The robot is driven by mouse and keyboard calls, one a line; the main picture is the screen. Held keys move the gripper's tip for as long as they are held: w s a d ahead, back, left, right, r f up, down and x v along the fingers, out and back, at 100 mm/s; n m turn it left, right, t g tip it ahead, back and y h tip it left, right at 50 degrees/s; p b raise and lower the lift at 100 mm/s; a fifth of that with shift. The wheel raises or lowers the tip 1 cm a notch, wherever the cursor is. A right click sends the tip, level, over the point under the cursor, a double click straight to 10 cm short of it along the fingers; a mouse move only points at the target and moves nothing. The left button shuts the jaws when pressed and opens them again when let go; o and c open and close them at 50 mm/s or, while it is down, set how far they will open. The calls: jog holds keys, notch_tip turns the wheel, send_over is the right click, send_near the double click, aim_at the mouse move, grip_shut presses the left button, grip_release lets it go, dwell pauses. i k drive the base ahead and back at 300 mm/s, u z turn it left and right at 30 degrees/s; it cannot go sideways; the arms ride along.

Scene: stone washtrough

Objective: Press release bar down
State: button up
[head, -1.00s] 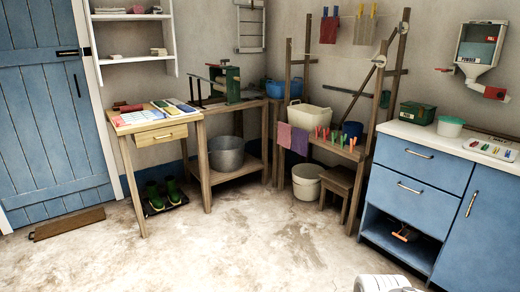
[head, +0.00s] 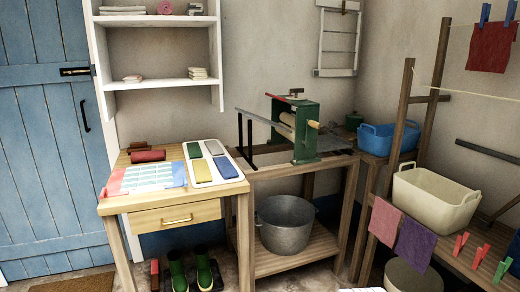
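A green wringer (head: 307,130) with a pale roller (head: 287,121) stands on a wooden bench (head: 262,172) in the middle of the head view. A dark bar with a red end (head: 287,98) lies across its top and looks about level. This may be the release bar, but I cannot tell for sure. A black frame with a long grey rail (head: 254,115) reaches out to the wringer's left.
A small table (head: 172,203) at left holds coloured trays and a red roller. A grey pot (head: 285,222) sits on the bench's lower shelf. Blue (head: 387,140) and cream (head: 434,196) tubs stand at right. Green boots (head: 204,268) are on the floor.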

aim_at(281, 99)
jog(key=u, duration=0.1)
jog(key=i, duration=2)
jog(key=u, duration=0.05)
jog(key=k, duration=0.5)
jog(key=u, duration=1.7)
jog(key=k, duration=0.6)
jog(key=z, duration=0.6)
jog(key=i, duration=0.5)
